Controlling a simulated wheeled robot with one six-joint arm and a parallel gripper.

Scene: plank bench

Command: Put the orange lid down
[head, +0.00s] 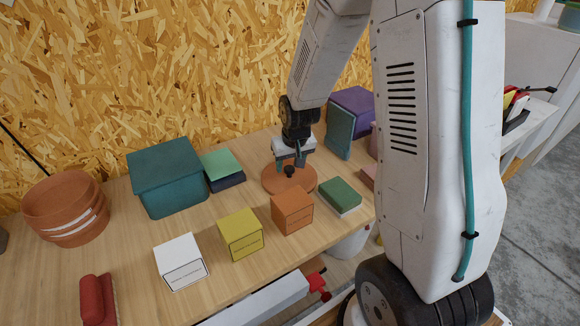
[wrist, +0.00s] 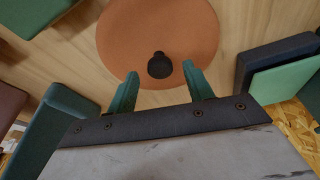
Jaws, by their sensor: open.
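The orange lid (head: 273,182) is a flat round disc with a dark knob (head: 289,171) at its middle. It lies flat on the plank bench, behind the orange box. My gripper (head: 291,160) is directly above the lid, pointing down, with its jaws apart. In the wrist view the teal fingers (wrist: 160,76) are on either side of the dark knob, with gaps visible beside it. The lid (wrist: 185,28) fills the upper middle there, and its top edge is cut off. Nothing is held.
The orange box (head: 293,212), yellow box (head: 240,236) and white box (head: 181,262) stand along the front. A green book (head: 340,195) lies right of the lid. A teal box (head: 166,180) and stacked books (head: 222,165) are left. A purple box (head: 352,103) stands behind right.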

